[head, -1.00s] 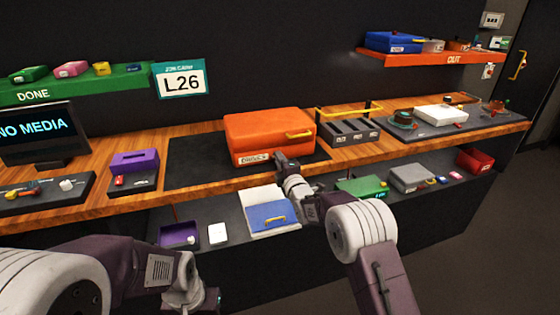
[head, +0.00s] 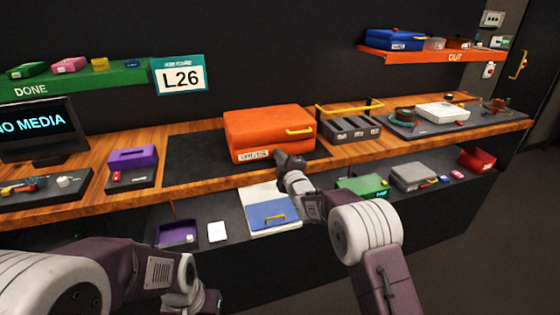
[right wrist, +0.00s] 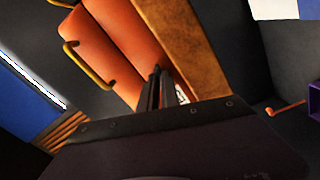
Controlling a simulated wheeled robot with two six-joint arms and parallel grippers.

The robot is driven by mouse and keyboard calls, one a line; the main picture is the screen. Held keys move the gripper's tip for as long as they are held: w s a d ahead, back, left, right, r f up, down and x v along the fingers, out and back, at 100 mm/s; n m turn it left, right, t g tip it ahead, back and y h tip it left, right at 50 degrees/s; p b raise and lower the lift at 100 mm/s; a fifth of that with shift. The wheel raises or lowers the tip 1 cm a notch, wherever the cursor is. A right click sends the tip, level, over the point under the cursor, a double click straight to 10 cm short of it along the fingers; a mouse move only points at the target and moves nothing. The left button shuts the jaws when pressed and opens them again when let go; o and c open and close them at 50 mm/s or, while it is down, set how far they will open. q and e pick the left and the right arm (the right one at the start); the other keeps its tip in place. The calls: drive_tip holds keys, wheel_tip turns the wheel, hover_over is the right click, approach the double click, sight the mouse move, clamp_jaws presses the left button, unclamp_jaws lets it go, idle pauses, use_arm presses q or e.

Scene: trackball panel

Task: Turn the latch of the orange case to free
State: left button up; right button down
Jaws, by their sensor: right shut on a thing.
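My right gripper (head: 281,158) is at the case's front face, just right of the label, and is shut on a small part there, which I take to be the latch. The jaws hide this part, so its angle cannot be read. In the right wrist view the closed fingers (right wrist: 156,88) reach to the orange case (right wrist: 115,45). My left arm is low at the left; its fingertips are not clear.
A purple box (head: 133,160) stands left of the mat (head: 195,160). A black rack (head: 350,129) with a yellow bar is close on the right. Below, a shelf holds a blue folder (head: 272,215) and a green case (head: 362,186) near my right forearm.

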drive_tip(key=m+b, duration=0.1)
drive_tip(key=m, duration=0.2)
drive_tip(key=shift+f+m, duration=0.15)
drive_tip(key=shift+m, duration=0.25)
drive_tip(key=m+b, duration=0.1)
drive_tip(key=m, duration=0.2)
drive_tip(key=shift+m, duration=0.3)
drive_tip(key=m+b, duration=0.1)
drive_tip(key=m, duration=0.4)
drive_tip(key=shift+m, duration=0.7)
drive_tip(key=c, duration=1.9)
unclamp_jaws()
drive_tip(key=v, duration=0.9)
